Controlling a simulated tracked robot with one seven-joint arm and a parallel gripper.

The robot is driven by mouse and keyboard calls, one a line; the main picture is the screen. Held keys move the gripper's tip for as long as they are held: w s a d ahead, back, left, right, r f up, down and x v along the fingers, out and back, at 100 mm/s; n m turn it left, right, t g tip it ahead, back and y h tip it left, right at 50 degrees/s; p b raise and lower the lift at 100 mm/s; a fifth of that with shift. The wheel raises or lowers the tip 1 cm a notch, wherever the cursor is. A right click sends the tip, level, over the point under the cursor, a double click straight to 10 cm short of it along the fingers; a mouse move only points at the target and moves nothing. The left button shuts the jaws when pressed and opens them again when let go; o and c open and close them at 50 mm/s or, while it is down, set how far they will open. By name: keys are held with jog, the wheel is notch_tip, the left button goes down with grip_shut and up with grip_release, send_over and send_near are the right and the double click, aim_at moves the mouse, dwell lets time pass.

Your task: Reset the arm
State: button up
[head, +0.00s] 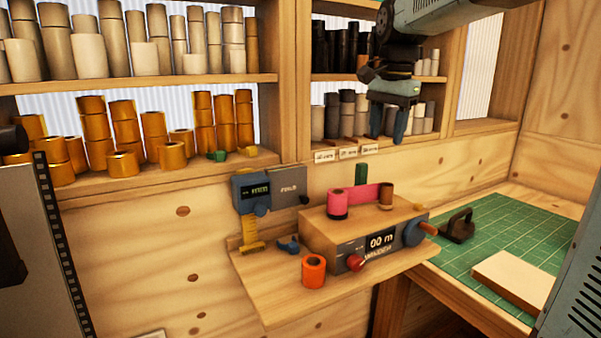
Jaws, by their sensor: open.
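My gripper (388,122) hangs from my arm at the upper middle right in the head view. It points down, in front of the right-hand shelves and above the wooden winding machine (335,238). Its fingers are open, and I see nothing between them. The machine stands on a small wooden ledge (285,300) and carries a pink roll (338,204) with a pink strip running to a brown spool (386,196). An orange roll (314,271) stands on the ledge in front of the machine, apart from my gripper.
Shelves hold gold rolls (173,156), beige rolls (90,55) and dark rolls (347,110). A grey-blue device (270,190) is mounted left of the machine. On the right, a green cutting mat (510,236) bears a dark tool (458,226) and a pale block (515,281).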

jog(key=s+d+f+n+t, duration=0.1)
jog(key=s+f+n, duration=0.3)
jog(key=s, duration=0.7)
jog(key=s+d+f+n+t, duration=0.2)
jog(key=s+f+n, duration=0.3)
jog(key=s+f, duration=0.4)
jog(key=shift+s+d+t, duration=0.25)
jog(key=shift+s+t, duration=0.25)
jog(key=shift+s, duration=0.45)
